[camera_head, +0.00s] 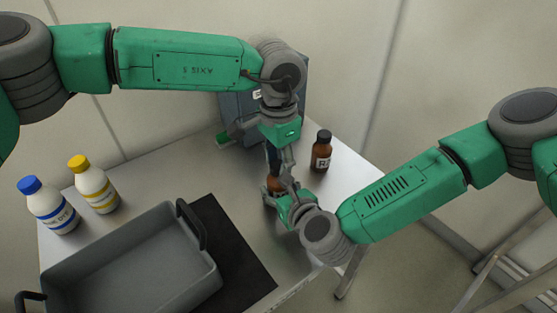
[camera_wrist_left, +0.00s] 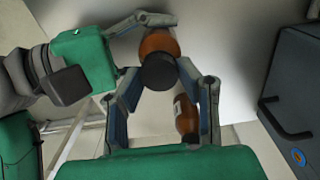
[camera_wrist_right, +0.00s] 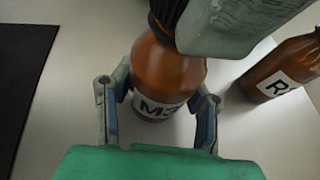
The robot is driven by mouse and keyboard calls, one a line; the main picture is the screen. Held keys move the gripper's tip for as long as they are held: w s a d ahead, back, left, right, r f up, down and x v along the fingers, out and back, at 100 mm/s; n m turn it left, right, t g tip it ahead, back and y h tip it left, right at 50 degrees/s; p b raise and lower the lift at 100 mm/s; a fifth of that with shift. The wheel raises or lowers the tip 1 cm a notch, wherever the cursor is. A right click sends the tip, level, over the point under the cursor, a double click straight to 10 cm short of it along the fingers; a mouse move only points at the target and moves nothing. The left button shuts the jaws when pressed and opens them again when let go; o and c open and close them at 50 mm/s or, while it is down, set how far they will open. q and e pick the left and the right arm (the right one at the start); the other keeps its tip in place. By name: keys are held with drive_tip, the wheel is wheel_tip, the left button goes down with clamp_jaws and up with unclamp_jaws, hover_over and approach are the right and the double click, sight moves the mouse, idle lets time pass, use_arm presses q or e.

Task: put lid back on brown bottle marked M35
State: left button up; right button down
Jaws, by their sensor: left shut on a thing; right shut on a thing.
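The brown bottle marked M35 (camera_wrist_right: 165,75) stands upright on the table, its label partly readable in the right wrist view. My right gripper (camera_head: 279,197) is shut around its body, a finger on each side. My left gripper (camera_head: 284,168) comes down from above and is shut on the black lid (camera_wrist_left: 158,72). In the left wrist view the lid is over the bottle's top, with the brown shoulder (camera_wrist_left: 160,42) showing behind it. In the right wrist view a left finger hides part of the neck. I cannot tell whether the lid is fully seated.
A second brown bottle (camera_head: 321,151), black-capped with a label starting R, stands close to the right. A grey tray (camera_head: 130,245) on a black mat (camera_head: 240,260) is at front left. White bottles with yellow (camera_head: 95,186) and blue (camera_head: 48,206) caps stand left. A dark case (camera_head: 238,104) is behind.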

use_arm(q)
drive_tip(key=shift+w, duration=0.1)
drive_tip(key=o, duration=0.7)
drive_tip(key=shift+r, duration=2.25)
drive_tip(key=shift+c, duration=0.6)
